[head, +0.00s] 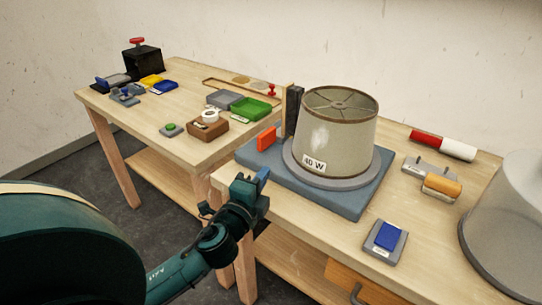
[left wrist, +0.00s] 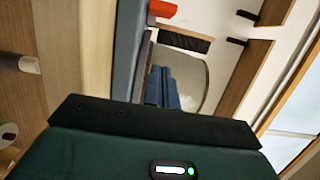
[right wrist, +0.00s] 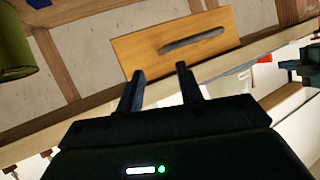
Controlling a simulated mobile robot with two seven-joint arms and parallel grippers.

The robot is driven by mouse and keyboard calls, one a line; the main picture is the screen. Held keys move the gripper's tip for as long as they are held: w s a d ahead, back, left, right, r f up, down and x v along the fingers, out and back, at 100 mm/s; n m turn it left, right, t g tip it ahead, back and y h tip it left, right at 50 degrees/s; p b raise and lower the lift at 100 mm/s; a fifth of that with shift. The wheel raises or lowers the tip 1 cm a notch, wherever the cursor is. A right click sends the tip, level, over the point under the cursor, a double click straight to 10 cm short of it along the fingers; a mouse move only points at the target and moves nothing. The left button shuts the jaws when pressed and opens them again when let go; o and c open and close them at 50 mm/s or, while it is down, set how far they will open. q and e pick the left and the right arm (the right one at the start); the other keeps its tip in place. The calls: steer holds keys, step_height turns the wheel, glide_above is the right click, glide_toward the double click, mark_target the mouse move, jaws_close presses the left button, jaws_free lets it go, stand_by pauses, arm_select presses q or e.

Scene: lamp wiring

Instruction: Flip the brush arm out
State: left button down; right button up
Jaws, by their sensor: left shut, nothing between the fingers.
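A pale lampshade (head: 335,130) marked "40 W" stands on a round grey plate on a blue base (head: 330,200). An upright wooden strip with a dark pad (head: 293,108), apparently the brush arm, stands close against the shade's left side. An orange block (head: 266,138) sits left of it on the base. The dark pad also shows in the left wrist view (left wrist: 184,41). My left gripper (head: 260,178) is shut and empty, in front of the base's left corner and apart from the brush arm. My right gripper (right wrist: 160,70) is open and empty, before a wooden drawer front (right wrist: 170,45).
A red-and-white cylinder (head: 443,144), an orange roller (head: 441,187) and a blue-topped block (head: 386,238) lie right of the base. A clear dome (head: 510,230) stands at the right edge. A second table at the left holds small boxes, including a green bin (head: 250,108).

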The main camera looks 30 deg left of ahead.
mark_target(266, 158)
arm_select(q)
steer(key=shift+f, duration=0.35)
steer(key=shift+w, duration=0.15)
steer(key=shift+w, duration=0.3)
steer(key=w, duration=0.3)
steer(key=w+a, duration=0.1)
steer(key=w, duration=0.5)
steer(key=shift+w+a+r, duration=0.15)
steer(key=shift+w+a, duration=0.1)
steer(key=shift+a, duration=0.1)
steer(key=a, duration=0.2)
steer(key=shift+s+a, duration=0.1)
steer(key=shift+a, duration=0.85)
arm_select(e)
steer(key=shift+w+a+f, duration=0.1)
steer(key=shift+w, duration=0.1)
